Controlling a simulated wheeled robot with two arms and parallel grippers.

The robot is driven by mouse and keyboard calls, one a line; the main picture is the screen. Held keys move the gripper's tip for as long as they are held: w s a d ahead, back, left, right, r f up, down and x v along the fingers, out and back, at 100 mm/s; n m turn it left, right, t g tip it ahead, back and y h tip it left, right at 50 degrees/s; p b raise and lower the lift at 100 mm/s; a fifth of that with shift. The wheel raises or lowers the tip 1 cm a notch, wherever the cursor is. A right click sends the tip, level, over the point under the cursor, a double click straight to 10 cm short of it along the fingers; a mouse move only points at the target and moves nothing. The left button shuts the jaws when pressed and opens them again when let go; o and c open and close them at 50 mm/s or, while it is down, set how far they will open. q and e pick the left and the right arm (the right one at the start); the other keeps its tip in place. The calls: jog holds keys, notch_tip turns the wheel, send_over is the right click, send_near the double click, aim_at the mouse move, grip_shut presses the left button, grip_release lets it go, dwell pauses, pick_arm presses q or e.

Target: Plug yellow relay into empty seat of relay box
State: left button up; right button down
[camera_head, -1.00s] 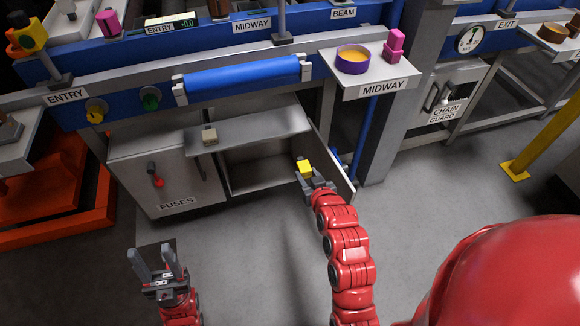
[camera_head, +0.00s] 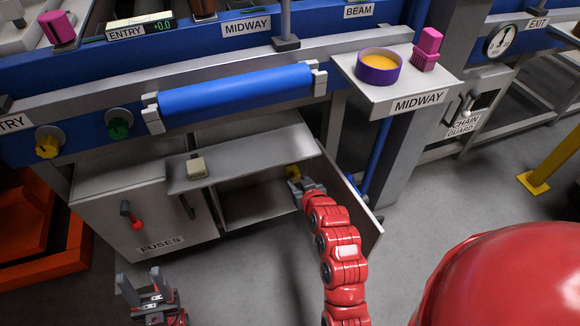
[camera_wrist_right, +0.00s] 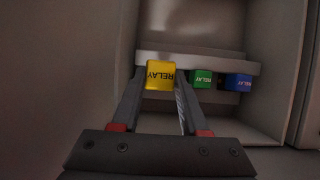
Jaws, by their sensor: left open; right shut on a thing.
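The yellow relay (camera_wrist_right: 160,75) is between the fingertips of my right gripper (camera_wrist_right: 160,88), which is shut on it. In the head view my right gripper (camera_head: 300,184) holds the yellow relay (camera_head: 293,171) at the open cabinet's mouth, near its right side. In the right wrist view a green relay (camera_wrist_right: 201,79) and a blue relay (camera_wrist_right: 238,82) sit in a row on a pale relay box (camera_wrist_right: 215,65), to the right of the yellow one. The seat behind the yellow relay is hidden. My left gripper (camera_head: 138,282) is open and empty, low at the left.
The cabinet's right door (camera_head: 350,195) stands open beside my right arm. The left door, with a FUSES label (camera_head: 161,244), is shut. A grey shelf (camera_head: 245,150) carrying a small beige block (camera_head: 196,167) juts out above the opening. The floor in front is clear.

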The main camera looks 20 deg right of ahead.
aim_at(291, 167)
jog(key=shift+w, duration=0.2)
jog(key=shift+s+r, duration=0.1)
jog(key=shift+p, duration=0.3)
jog(key=shift+w+a+p, duration=0.1)
jog(key=shift+w+p, duration=0.2)
jog(key=shift+w, duration=2.45)
jog(key=shift+p, duration=0.5)
jog(key=shift+w, duration=1.75)
